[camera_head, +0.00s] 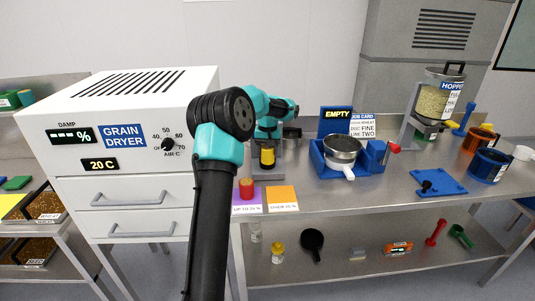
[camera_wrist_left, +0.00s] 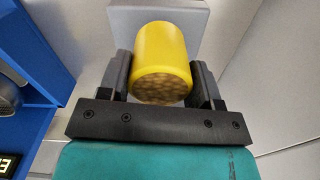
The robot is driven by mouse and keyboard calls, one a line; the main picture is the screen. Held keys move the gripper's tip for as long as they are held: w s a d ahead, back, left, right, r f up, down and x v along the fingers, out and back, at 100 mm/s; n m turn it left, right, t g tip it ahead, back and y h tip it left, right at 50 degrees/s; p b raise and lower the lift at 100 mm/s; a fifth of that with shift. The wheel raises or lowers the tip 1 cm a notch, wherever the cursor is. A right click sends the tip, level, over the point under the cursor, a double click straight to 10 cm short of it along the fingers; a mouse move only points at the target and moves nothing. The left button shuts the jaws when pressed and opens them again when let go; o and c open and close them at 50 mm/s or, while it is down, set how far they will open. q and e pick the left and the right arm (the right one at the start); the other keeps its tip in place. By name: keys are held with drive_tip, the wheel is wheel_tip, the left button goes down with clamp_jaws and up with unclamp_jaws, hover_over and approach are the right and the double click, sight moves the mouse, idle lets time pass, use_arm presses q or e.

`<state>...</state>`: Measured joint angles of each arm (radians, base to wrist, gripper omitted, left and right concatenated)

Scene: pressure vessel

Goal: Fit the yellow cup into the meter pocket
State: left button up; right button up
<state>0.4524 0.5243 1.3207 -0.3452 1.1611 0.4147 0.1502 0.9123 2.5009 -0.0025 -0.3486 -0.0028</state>
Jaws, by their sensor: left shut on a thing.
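The yellow cup (camera_wrist_left: 160,50) is between the two dark fingers of my left gripper (camera_wrist_left: 161,82) in the left wrist view. The gripper is shut on it. Brown grains show at the cup's near end. A grey block (camera_wrist_left: 190,15) stands right behind the cup; I cannot tell whether they touch. In the head view the cup (camera_head: 267,158) shows as a small yellow patch under my left gripper (camera_head: 267,146), in front of a grey stand (camera_head: 291,132). The meter pocket cannot be made out clearly; the arm and cup partly cover that spot. My right gripper is not in view.
The white grain dryer (camera_head: 130,130) stands close to the left. A red cylinder (camera_head: 246,188) stands on a purple card (camera_head: 247,207), beside an orange card (camera_head: 281,197). A blue station with a pan (camera_head: 343,150) is to the right.

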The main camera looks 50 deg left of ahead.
sight(268, 153)
use_arm(q)
drive_tip(key=shift+w+a+f, duration=0.15)
drive_tip(key=shift+w+a, duration=1.1)
drive_tip(key=shift+a, duration=0.2)
drive_tip(key=shift+f, duration=1.75)
drive_tip(key=shift+f, duration=0.15)
drive_tip(key=o, duration=1)
wheel_tip(268, 153, up, 12)
drive_tip(key=shift+r, duration=0.15)
